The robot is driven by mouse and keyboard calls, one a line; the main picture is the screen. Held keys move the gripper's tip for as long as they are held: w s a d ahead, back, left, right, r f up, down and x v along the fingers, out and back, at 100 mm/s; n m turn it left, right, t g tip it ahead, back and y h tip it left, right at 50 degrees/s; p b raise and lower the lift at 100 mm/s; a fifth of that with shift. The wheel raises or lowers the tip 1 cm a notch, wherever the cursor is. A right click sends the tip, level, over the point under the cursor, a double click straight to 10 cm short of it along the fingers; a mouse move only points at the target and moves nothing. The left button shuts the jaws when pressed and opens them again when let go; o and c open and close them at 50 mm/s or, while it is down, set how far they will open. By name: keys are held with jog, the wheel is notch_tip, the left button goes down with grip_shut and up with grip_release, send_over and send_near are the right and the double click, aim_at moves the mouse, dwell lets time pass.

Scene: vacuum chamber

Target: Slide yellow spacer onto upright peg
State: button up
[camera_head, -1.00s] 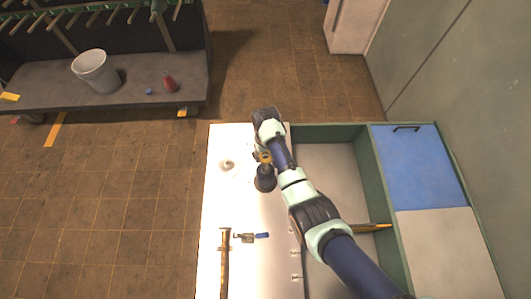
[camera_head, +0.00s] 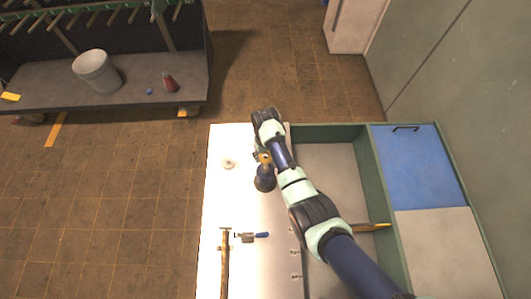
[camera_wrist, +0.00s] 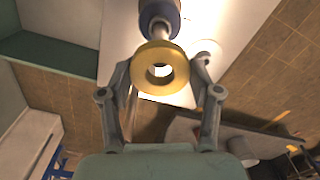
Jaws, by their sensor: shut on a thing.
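The yellow spacer (camera_wrist: 152,76) is a thick ring held between the fingertips of my gripper (camera_wrist: 158,78) in the wrist view. Its hole faces the camera and shows a bright surface through it. The spacer shows small in the head view (camera_head: 264,157), beside my gripper (camera_head: 262,152). A dark, blue-topped upright post (camera_head: 265,180) stands on the white table close by. In the wrist view a dark blue cylinder with a paler narrow end (camera_wrist: 160,20) shows just beyond the spacer. I cannot tell whether this is the peg or whether it touches the spacer.
A small round pale piece (camera_head: 229,164) lies left of the post on the white table (camera_head: 215,205). A green-walled bin (camera_head: 372,185) borders the table on the right.

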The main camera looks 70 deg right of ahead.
jog(key=shift+f, duration=0.15)
jog(key=shift+f+b, duration=1.9)
jog(key=shift+f, duration=0.45)
jog(key=shift+f, duration=0.2)
jog(key=shift+f+b, duration=1.95)
jog(key=shift+f, duration=0.35)
jog(key=shift+f, duration=0.1)
jog(key=shift+f+b, duration=0.45)
jog(key=shift+f, duration=0.05)
jog(key=o, duration=1.1)
jog(key=shift+r, duration=0.1)
